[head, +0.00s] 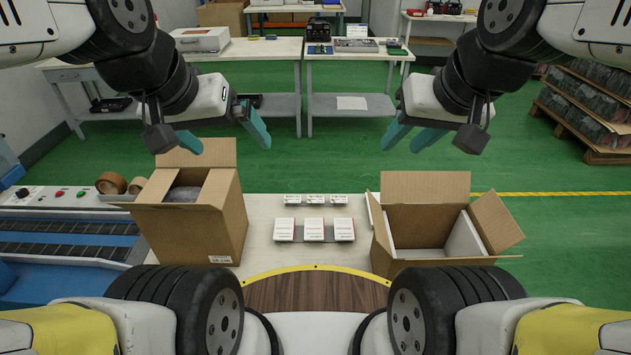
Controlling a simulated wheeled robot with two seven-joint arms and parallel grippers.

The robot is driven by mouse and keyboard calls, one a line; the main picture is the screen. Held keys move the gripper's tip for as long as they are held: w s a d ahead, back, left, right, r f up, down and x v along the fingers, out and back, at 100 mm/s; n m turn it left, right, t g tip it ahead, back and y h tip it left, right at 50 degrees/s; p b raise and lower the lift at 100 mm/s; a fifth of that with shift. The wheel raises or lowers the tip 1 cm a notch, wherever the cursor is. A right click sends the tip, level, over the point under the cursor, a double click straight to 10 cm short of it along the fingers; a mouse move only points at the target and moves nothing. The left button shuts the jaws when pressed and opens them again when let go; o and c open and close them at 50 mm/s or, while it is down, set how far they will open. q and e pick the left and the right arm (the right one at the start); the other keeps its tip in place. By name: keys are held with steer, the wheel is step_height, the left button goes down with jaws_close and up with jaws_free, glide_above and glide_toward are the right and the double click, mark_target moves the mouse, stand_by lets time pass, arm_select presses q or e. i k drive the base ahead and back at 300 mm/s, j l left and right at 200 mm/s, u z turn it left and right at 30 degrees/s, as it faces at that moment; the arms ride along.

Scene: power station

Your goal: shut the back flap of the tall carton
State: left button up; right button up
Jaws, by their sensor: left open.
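The tall carton (205,232) stands at the left of the white table, with a label low on its front. Its back flap (203,153) stands upright. A side flap at the left sticks outward, and a grey item (184,194) shows inside. My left gripper (226,137) is open and empty, with its teal fingers apart. It is above the carton, close to the back flap's top edge in the picture; I cannot tell whether they touch. My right gripper (411,138) is open and empty, above the other carton at the right.
A wide open carton (427,258) with raised flaps stands at the right. Several small white boxes (314,229) lie between the cartons. Tape rolls (111,183) and a blue conveyor (66,240) are at the left. Workbenches stand behind, across green floor.

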mark_target(128, 205)
steer(key=k+j+u, duration=0.1)
steer(key=u, duration=0.25)
steer(key=j+u, duration=0.3)
steer(key=k+j+u, duration=0.15)
steer(key=u, duration=0.2)
